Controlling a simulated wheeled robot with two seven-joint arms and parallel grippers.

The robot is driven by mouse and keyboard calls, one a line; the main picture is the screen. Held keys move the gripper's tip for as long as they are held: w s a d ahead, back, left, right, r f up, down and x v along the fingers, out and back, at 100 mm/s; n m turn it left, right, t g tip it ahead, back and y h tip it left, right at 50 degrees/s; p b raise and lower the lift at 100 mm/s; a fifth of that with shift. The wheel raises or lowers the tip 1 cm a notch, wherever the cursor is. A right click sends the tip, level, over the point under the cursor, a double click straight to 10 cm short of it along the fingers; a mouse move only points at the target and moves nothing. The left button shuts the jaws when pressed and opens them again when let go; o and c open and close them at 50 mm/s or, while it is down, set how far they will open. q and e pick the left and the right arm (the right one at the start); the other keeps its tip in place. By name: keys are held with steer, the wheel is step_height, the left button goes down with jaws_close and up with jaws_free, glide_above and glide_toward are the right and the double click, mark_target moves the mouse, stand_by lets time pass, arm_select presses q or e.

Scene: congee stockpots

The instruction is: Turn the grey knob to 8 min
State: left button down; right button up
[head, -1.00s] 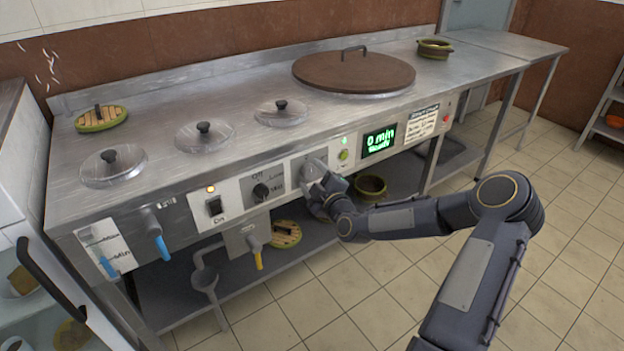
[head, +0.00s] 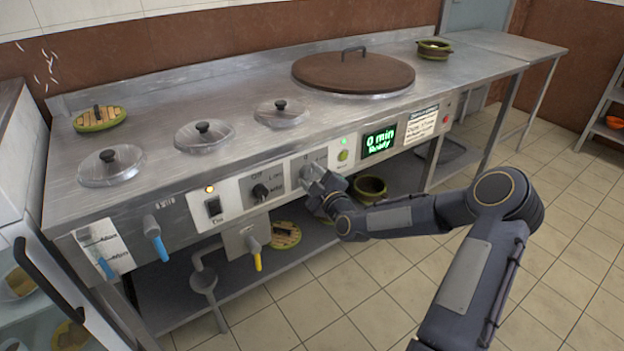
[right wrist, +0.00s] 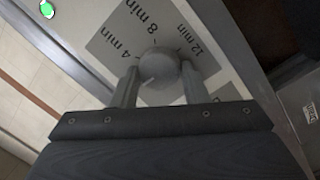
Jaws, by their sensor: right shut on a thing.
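The grey knob (right wrist: 158,68) sits on a grey dial plate with marks for 4, 8 and 12 min in the right wrist view. My right gripper (right wrist: 160,85) is shut on the knob, one finger on each side. A pale pointer line on the knob faces down and left in that view, away from the 8 min mark (right wrist: 143,22). In the head view my right gripper (head: 318,186) covers most of the knob. The green display (head: 379,139) reads "0 min Ready". My left gripper is out of view.
A black knob (head: 261,191) and a lit switch (head: 213,206) are left of the grey knob. A blue-handled tap (head: 157,240) and yellow-handled tap (head: 256,250) stick out from the front.

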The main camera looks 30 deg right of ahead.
steer(key=shift+m+b, duration=0.9)
steer(key=shift+m, duration=0.1)
steer(key=shift+m+g, duration=0.3)
steer(key=shift+m, duration=0.5)
steer(key=m, duration=0.3)
steer(key=shift+d+r+m+y, duration=0.1)
steer(key=shift+r+m+y, duration=0.05)
steer(key=shift+m+y, duration=0.2)
steer(key=shift+d+r+m+g, duration=0.1)
steer(key=shift+m+g, duration=0.2)
steer(key=shift+m, duration=0.85)
steer(key=m+y+p, duration=0.1)
steer(key=m, duration=0.2)
steer(key=shift+p, duration=0.4)
steer(key=m+p, duration=0.2)
steer(key=m, duration=0.1)
steer(key=shift+d+r+y, duration=0.1)
steer(key=shift+d+y, duration=0.05)
steer(key=shift+y, duration=0.1)
steer(key=m+p, duration=0.2)
steer(key=m, duration=0.1)
steer(key=shift+y, duration=0.3)
steer(key=shift+d+f+m+y+p, duration=0.1)
steer(key=shift+f+m+y+p, duration=0.15)
steer(key=shift+m+p, duration=0.75)
steer(key=shift+m, duration=0.3)
